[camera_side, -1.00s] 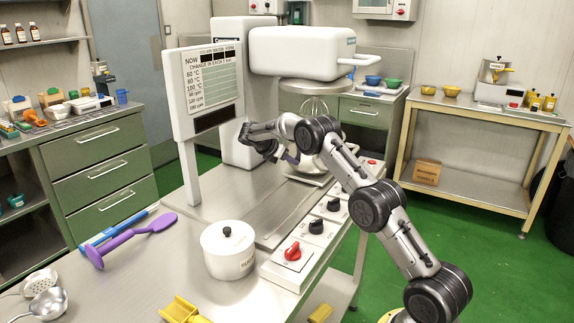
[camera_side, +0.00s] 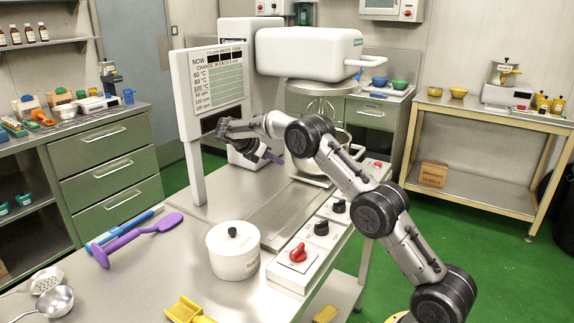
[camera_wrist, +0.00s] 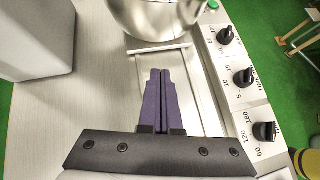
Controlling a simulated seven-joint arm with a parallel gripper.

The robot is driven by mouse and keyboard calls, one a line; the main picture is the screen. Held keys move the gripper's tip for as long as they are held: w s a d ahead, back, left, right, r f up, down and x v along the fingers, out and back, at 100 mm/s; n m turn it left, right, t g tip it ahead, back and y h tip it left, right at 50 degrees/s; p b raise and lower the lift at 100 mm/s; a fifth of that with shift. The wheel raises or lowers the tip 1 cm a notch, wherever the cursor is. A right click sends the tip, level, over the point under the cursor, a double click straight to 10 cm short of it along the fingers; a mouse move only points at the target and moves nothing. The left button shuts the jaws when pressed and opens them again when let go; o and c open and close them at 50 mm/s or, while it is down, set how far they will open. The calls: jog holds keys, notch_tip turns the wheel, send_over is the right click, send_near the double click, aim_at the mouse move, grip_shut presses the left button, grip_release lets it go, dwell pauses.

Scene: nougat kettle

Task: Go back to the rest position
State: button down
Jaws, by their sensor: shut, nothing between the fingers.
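My gripper (camera_side: 275,158) is in the air over the metal worktop, in front of the mixer, with nothing held. In the wrist view its two purple fingers (camera_wrist: 160,75) lie side by side, shut and empty, above the bare metal plate. The steel kettle bowl (camera_wrist: 165,18) is just beyond the fingertips in that view. In the side view my arm partly hides the bowl under the white mixer head (camera_side: 310,53).
A knob panel (camera_side: 318,241) runs along the worktop's right edge. A white lidded pot (camera_side: 234,254), a purple spatula (camera_side: 130,240) and a blue tool (camera_side: 118,230) lie nearer. A sign board (camera_side: 215,90) stands left of my gripper.

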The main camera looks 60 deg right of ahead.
jog(key=s+a+r+t, duration=0.1)
jog(key=a+r, duration=0.2)
jog(key=r, duration=0.4)
jog(key=s+a+r+t, duration=0.1)
jog(key=a+r, duration=0.2)
jog(key=r, duration=0.4)
jog(key=s+a+r+m+t+y, duration=0.1)
jog(key=s+a+r, duration=0.3)
jog(key=s, duration=0.2)
jog(key=s+a+r+m+t+y, duration=0.1)
jog(key=s+a+r+t, duration=0.1)
jog(key=s+a+r, duration=0.35)
jog(key=s+a+f+m+t+y, duration=0.1)
jog(key=s+a+f+m+y, duration=0.15)
jog(key=s, duration=0.55)
jog(key=s+a+f+m+t+y, duration=0.1)
jog(key=s+a+f+m, duration=0.1)
jog(key=s+a, duration=0.35)
jog(key=s+a+f+m+t+y, duration=0.1)
jog(key=s+a+f+m+y, duration=0.3)
jog(key=s+a+f+m, duration=0.2)
jog(key=s+f+m, duration=0.2)
jog(key=s+f, duration=0.2)
jog(key=f, duration=0.2)
jog(key=shift+f, duration=0.15)
jog(key=shift+a+m, duration=0.1)
jog(key=shift+m, duration=0.15)
